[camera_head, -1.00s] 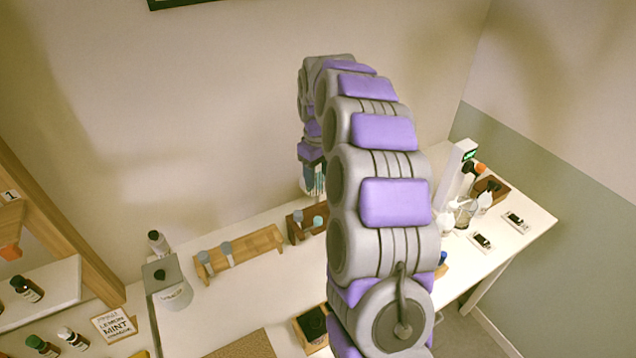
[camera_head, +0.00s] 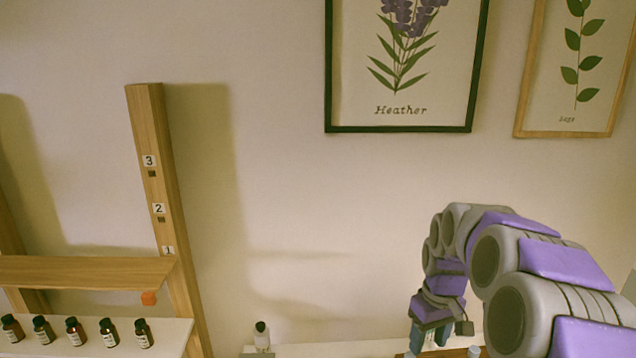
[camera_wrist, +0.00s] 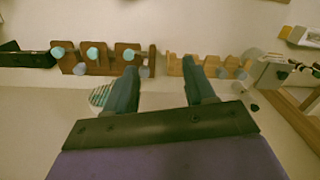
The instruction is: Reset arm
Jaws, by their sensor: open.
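My arm runs along the right side of the head view and curves down at its far end. My gripper (camera_head: 432,335) hangs at that end near the table's back, its tips partly cut off or hidden at the bottom. In the wrist view my gripper (camera_wrist: 160,88) shows two dark fingers spread apart with nothing between them. Beyond the fingertips stands a dark wooden rack (camera_wrist: 105,62) with several round-topped pieces. A lighter wooden rack (camera_wrist: 210,70) stands to its right. A striped round thing (camera_wrist: 100,95) shows beside the left finger.
A wooden shelf frame (camera_head: 165,200) with number tags stands at the left. Several brown bottles (camera_head: 74,331) line its white lower shelf. An orange block (camera_head: 148,298) is under the upper board (camera_head: 80,272). Framed pictures (camera_head: 400,70) hang on the wall.

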